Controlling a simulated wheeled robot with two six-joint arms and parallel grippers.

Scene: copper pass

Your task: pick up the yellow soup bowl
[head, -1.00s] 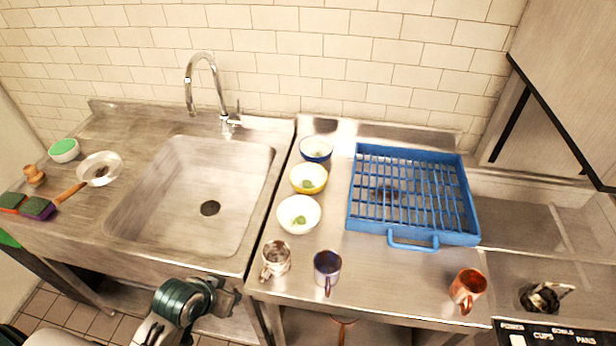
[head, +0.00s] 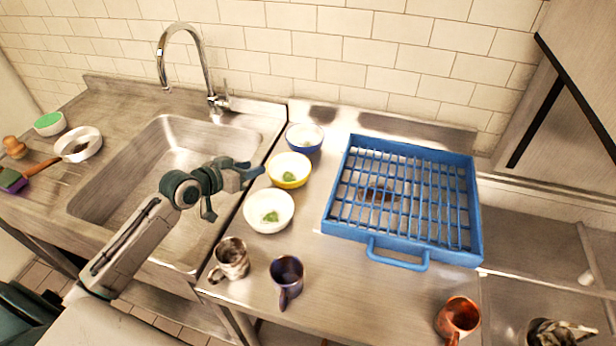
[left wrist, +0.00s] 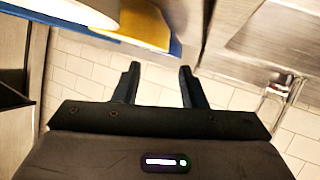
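My left gripper (head: 252,168) is over the sink's right edge, just left of the yellow bowl. In the left wrist view the left gripper (left wrist: 160,76) is open with nothing between its fingers. The yellow bowl (left wrist: 146,24) shows partly at the top there, beyond the fingers. My right gripper is not in view.
A blue rack (head: 400,255) lies right of the bowls. A silver mug (head: 231,260), a dark purple mug (head: 287,277) and a copper mug (head: 458,318) stand near the front edge. The faucet (head: 207,75) rises behind the sink (head: 130,185).

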